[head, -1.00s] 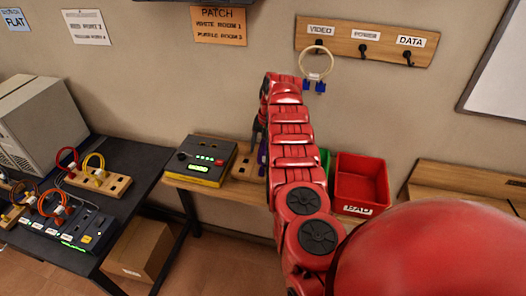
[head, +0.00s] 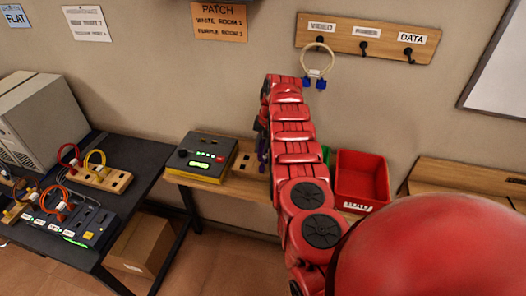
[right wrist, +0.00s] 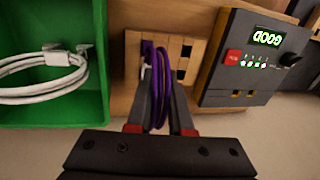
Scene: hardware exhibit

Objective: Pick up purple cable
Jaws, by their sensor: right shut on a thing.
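The purple cable (right wrist: 158,85) shows in the right wrist view as a loop between the two dark fingers of my right gripper (right wrist: 160,105). The gripper is shut on it. The cable's far end lies over the slotted wooden block (right wrist: 187,42); I cannot tell whether its plugs sit in the slots. In the head view only a sliver of purple (head: 261,150) shows beside my red right arm, which hides most of the cable and gripper. My left gripper is not in view.
A tester (right wrist: 248,62) reading "GOOD" stands beside the block. A green bin (right wrist: 60,100) holding a white cable is on the other side. A red bin (head: 360,178) stands right of my arm. A white cable (head: 318,57) hangs on the wall rack (head: 366,38).

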